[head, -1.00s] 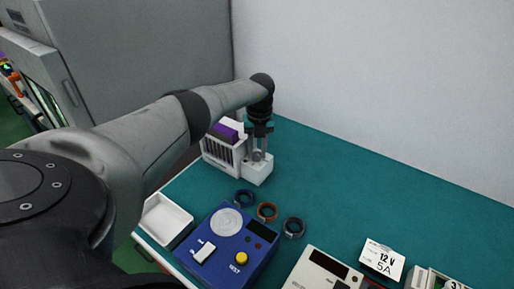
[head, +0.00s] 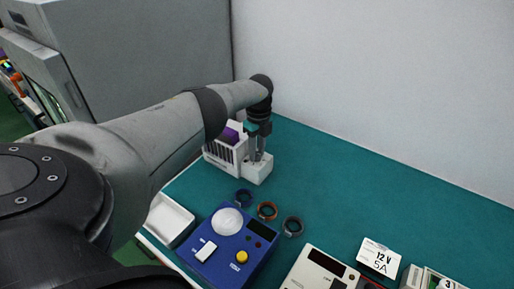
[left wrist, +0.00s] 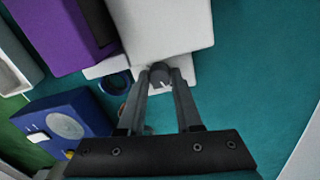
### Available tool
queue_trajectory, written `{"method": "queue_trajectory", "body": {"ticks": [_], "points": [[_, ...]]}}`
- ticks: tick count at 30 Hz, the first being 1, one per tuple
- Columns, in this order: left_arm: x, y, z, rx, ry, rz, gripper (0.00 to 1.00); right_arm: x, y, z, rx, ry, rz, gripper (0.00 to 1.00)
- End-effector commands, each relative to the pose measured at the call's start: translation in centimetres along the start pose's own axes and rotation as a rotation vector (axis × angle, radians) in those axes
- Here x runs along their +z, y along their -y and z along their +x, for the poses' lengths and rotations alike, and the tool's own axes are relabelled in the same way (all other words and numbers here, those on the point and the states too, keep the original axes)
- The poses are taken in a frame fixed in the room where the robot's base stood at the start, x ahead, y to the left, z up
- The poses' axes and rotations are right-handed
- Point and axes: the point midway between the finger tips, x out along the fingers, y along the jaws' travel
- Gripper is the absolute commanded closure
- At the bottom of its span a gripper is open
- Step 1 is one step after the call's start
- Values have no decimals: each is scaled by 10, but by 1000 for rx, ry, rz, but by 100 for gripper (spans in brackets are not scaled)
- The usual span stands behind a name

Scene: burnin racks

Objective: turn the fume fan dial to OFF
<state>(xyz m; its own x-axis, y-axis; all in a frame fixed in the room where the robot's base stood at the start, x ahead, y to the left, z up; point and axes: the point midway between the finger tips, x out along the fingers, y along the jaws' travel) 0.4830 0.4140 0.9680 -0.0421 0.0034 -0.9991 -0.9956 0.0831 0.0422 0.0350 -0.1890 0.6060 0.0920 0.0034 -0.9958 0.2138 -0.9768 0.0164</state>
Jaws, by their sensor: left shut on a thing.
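The fume fan dial (left wrist: 160,76) is a small dark round knob with a pale pointer line, seen in the left wrist view. It sits on a low white part in front of a larger white box (left wrist: 165,25). My left gripper (left wrist: 161,73) has one finger on each side of the knob and is shut on it. In the head view my left gripper (head: 257,158) points down over the white base (head: 260,172); the dial is hidden there by the fingers. No dial lettering is readable. My right gripper is not in view.
White devices stand at the right front. The green mat (head: 400,215) is clear at the right.

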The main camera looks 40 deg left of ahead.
Motion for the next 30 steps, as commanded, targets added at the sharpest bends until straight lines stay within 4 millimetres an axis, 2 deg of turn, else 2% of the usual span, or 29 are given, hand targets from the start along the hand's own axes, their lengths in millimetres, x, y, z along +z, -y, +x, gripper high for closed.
{"method": "queue_trajectory", "body": {"ticks": [14,15,23,30], "points": [[1,1,-1,-3,2,-16,100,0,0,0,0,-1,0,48],[1,1,-1,-3,2,-16,64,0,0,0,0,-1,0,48],[1,0,-1,-1,1,-14,36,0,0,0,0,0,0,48],[0,0,-1,0,0,-13,36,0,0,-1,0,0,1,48]]}}
